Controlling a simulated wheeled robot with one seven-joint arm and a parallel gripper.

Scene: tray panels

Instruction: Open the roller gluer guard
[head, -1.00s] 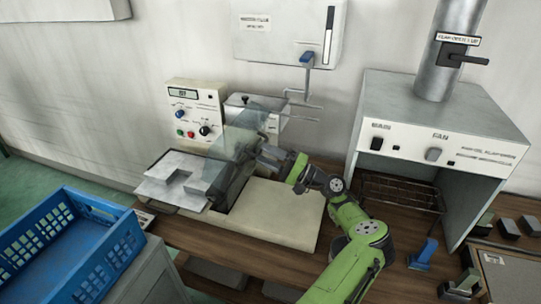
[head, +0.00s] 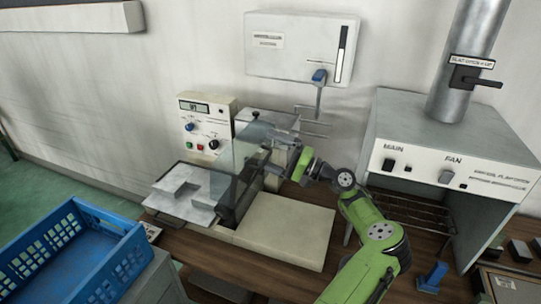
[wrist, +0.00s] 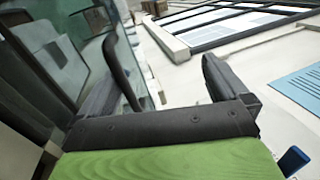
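The roller gluer stands on the bench with a pale metal infeed plate (head: 188,200) on its left. Its clear guard (head: 238,165) stands steeply over the rollers, which are mostly hidden behind it. My gripper (head: 277,156) is at the right side of the guard, its fingers hard to make out in the head view. In the wrist view my gripper (wrist: 165,72) has its two dark fingers wide apart with nothing held between them. The guard's clear panel (wrist: 75,60) lies close by the left finger; I cannot tell whether they touch.
A control box (head: 207,122) stands behind the gluer. A grey hooded cabinet (head: 440,130) with a duct is to the right. A blue crate (head: 75,250) is at front left. A wall box (head: 300,45) hangs above.

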